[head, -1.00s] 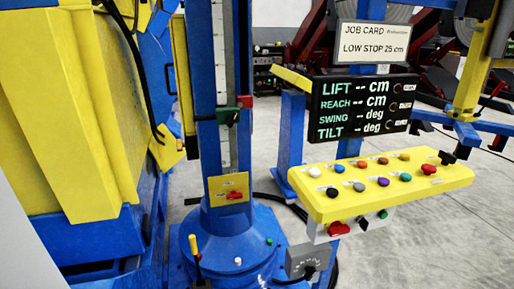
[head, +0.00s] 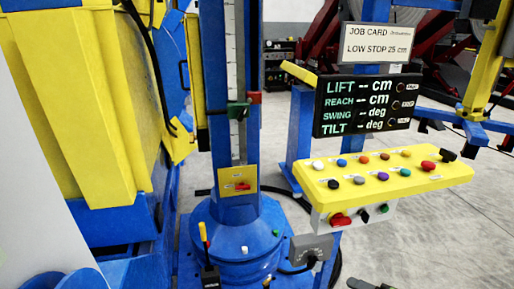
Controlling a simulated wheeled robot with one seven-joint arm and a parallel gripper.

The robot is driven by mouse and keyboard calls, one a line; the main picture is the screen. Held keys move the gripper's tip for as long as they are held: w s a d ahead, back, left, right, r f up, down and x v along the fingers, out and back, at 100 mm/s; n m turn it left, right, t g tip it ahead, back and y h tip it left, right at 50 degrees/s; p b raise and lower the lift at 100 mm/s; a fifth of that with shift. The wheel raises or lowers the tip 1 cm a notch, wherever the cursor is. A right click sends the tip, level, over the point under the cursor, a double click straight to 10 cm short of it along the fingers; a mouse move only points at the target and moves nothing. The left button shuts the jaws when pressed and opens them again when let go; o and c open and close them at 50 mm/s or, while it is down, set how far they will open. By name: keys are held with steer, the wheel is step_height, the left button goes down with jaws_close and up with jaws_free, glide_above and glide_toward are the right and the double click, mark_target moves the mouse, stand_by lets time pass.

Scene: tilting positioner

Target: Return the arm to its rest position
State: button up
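My gripper is not in view, so its opening and what it may hold do not show. A pale smooth surface fills the lower left corner of the head view; I cannot tell if it is part of my arm. The positioner's blue column (head: 215,80) stands left of centre on a round blue base (head: 236,235). A yellow control panel (head: 375,182) with several coloured buttons is right of centre. Above it the black display (head: 366,105) reads LIFT, REACH, SWING and TILT with dashes for values.
A job card (head: 376,43) reads LOW STOP 25 cm. A red switch (head: 340,220) hangs under the panel. A grey dial box (head: 311,249) and a yellow-tipped lever (head: 205,240) sit at the base. Yellow and blue machinery (head: 75,110) blocks the left. Grey floor (head: 440,230) is open at right.

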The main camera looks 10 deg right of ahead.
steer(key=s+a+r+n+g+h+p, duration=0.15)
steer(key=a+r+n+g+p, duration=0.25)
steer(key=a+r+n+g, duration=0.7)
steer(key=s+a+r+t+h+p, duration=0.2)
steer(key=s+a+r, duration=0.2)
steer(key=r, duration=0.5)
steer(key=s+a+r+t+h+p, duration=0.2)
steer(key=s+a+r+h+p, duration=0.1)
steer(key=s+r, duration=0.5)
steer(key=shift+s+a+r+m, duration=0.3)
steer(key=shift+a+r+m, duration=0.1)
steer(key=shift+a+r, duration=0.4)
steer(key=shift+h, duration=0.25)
